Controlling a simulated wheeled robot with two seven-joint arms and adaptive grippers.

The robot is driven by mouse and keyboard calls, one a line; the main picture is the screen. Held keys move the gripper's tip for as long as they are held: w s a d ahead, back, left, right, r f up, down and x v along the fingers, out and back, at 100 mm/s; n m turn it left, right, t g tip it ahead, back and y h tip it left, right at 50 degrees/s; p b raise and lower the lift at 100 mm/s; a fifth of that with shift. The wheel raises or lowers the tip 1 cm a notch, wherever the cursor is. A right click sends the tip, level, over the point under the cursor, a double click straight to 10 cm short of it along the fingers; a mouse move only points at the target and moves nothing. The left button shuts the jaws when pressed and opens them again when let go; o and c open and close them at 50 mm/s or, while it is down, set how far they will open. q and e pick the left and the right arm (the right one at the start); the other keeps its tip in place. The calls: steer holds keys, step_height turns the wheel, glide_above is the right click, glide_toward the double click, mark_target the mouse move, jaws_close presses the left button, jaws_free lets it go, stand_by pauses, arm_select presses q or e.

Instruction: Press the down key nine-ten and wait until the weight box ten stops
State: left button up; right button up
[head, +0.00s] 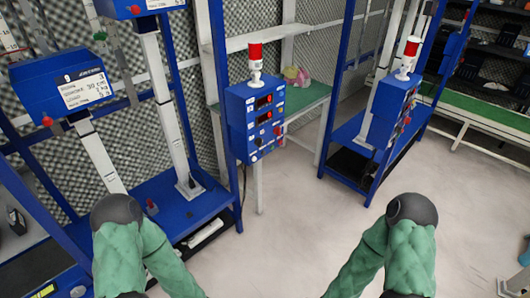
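A second blue weight box (136,9) is cut by the top edge. I cannot tell which one is ten. My two green arms reach in at the bottom, but neither gripper shows.
A blue base shelf (178,212) lies under the columns on the left. Another blue frame carries a second control box (392,112) with a beacon on the right. A green-topped table (305,100) stands behind.

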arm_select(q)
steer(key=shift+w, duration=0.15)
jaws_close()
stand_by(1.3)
